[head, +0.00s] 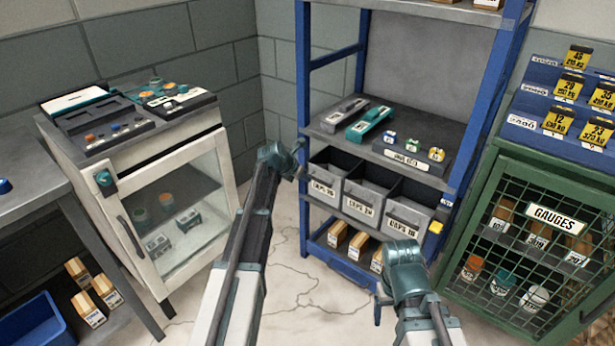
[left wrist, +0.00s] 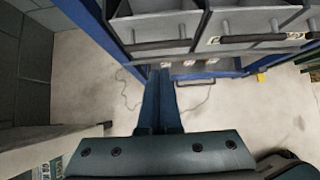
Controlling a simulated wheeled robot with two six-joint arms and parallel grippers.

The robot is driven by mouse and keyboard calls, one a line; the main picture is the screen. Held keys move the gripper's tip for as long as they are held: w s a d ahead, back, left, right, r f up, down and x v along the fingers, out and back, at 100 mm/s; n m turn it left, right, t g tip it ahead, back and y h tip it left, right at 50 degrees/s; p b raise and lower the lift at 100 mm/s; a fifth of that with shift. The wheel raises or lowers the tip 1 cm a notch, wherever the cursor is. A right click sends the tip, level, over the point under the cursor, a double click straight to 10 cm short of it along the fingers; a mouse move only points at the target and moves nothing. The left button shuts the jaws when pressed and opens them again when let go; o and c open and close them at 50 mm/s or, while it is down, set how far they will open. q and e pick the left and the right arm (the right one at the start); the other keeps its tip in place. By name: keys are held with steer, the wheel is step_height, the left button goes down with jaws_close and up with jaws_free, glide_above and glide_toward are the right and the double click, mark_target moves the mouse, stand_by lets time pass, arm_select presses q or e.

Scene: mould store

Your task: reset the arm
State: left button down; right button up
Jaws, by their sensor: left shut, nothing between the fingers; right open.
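My left arm reaches up from the bottom of the head view. Its gripper (head: 298,160) is in front of the left post of the blue shelf rack (head: 303,75), beside the grey bins. In the left wrist view its two fingers (left wrist: 158,100) lie together, shut with nothing between them, pointing toward the rack's bins. My right gripper (head: 379,300) is lower, in front of the rack's bottom shelf, pointing down and left. It is open and I see nothing held in it; its fingers are only partly visible.
The rack holds grey labelled bins (head: 369,200), a teal tool (head: 370,123) and several small boxes (head: 337,234). A white glass-fronted cabinet (head: 225,150) stands left. A green mesh gauge cabinet (head: 480,180) stands right. Bare cracked floor (head: 290,290) lies between my arms.

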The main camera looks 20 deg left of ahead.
arm_select(q)
steer(key=shift+s+a+r+p, duration=0.1)
steer(key=shift+s+r+p, duration=0.15)
steer(key=shift+r+p, duration=0.55)
arm_select(e)
step_height(320, 180, up, 2)
steer(key=shift+r, duration=0.1)
arm_select(q)
steer(key=shift+r+b, duration=0.2)
steer(key=shift+b, duration=0.1)
